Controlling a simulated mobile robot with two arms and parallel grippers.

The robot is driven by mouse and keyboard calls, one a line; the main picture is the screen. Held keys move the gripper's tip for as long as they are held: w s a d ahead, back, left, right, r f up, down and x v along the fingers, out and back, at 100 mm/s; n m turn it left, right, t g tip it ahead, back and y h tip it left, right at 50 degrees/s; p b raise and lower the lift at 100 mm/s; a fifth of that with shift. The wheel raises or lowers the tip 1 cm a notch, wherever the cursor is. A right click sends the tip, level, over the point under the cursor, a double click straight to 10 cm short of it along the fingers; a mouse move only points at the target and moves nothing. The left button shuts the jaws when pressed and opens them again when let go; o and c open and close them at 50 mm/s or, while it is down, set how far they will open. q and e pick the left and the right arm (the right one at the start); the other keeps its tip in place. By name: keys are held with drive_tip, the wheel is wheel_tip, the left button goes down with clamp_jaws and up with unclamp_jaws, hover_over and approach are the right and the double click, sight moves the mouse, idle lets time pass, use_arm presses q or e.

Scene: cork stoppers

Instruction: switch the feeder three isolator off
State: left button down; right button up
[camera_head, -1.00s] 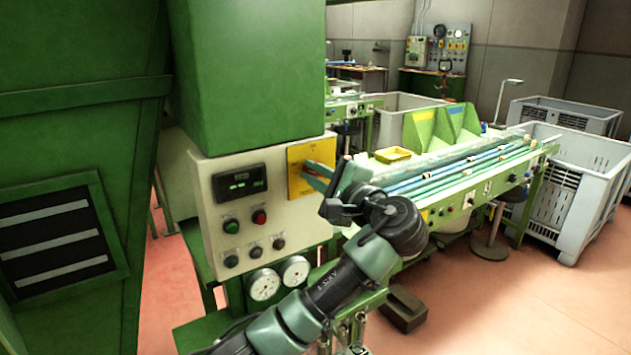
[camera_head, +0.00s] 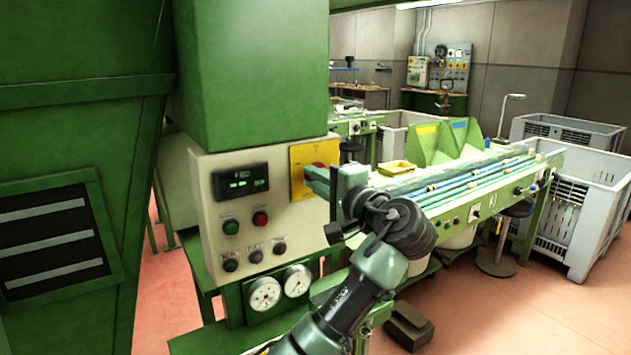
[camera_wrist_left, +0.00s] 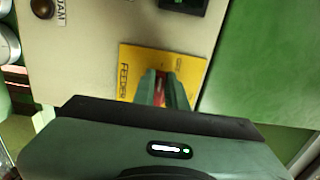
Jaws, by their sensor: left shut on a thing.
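The feeder isolator is a red handle (camera_head: 319,165) on a yellow plate (camera_head: 300,180) at the upper right of the cream control panel. In the left wrist view the yellow plate (camera_wrist_left: 130,72) reads "FEEDER"; its number is hidden. My left gripper (camera_head: 311,179) reaches the plate from the right. Its fingers are shut on the red handle (camera_wrist_left: 161,92), which shows between them in the wrist view. The fingers cover most of the handle, so I cannot read its position. My right gripper is not in view.
A green cabinet stands close on the left. A conveyor table (camera_head: 470,190) and grey crates (camera_head: 575,190) stand to the right. The floor at lower right is clear.

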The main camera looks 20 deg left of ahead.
use_arm(q)
drive_tip(key=shift+f, duration=0.2)
drive_tip(key=c, duration=1.6)
unclamp_jaws()
drive_tip(key=shift+o, duration=0.8)
drive_tip(key=shift+r, duration=0.1)
drive_tip(key=b+v, duration=0.2)
drive_tip(key=v, duration=0.6)
